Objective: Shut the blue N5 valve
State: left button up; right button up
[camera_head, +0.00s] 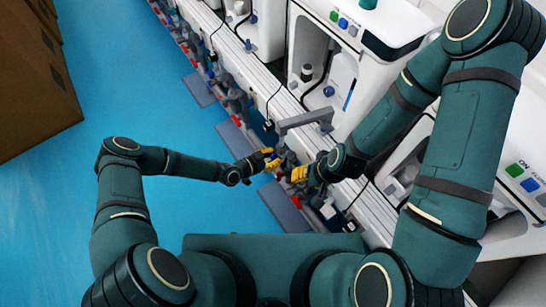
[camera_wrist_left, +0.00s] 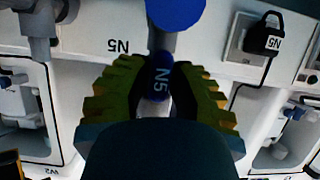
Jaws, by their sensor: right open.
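The blue N5 valve handle (camera_wrist_left: 160,78) stands between the two yellow-and-black fingers of my left gripper (camera_wrist_left: 161,68) in the left wrist view. The fingers come close on both sides of it, but I cannot tell whether they press on it. In the head view my left gripper (camera_head: 270,157) is at the row of valves below the white bench, where the N5 handle is too small to make out. My right gripper (camera_head: 289,174) is open, just below and right of the left one, close to the same row.
A blue round part (camera_wrist_left: 176,10) is right beyond the handle. A black plug marked N5 (camera_wrist_left: 263,40) with a cable is at the right of the wrist view. White units (camera_head: 330,70) line the bench. The blue floor (camera_head: 130,90) is clear; brown boxes (camera_head: 35,85) stand at the left.

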pick_arm(q)
grip_shut()
jog(key=shift+s+r+m+p, duration=0.1)
jog(key=shift+m+p, duration=0.4)
jog(key=shift+p, duration=0.25)
jog(key=shift+d+m+t+y+p, duration=0.1)
jog(key=shift+m+t+y+p, duration=0.2)
jog(key=shift+m+t+p, duration=0.65)
jog(key=shift+m+t, duration=0.05)
jog(key=shift+m, duration=0.2)
jog(key=shift+m+t+y, duration=0.4)
jog(key=shift+m+t, duration=0.1)
jog(key=shift+m, duration=0.2)
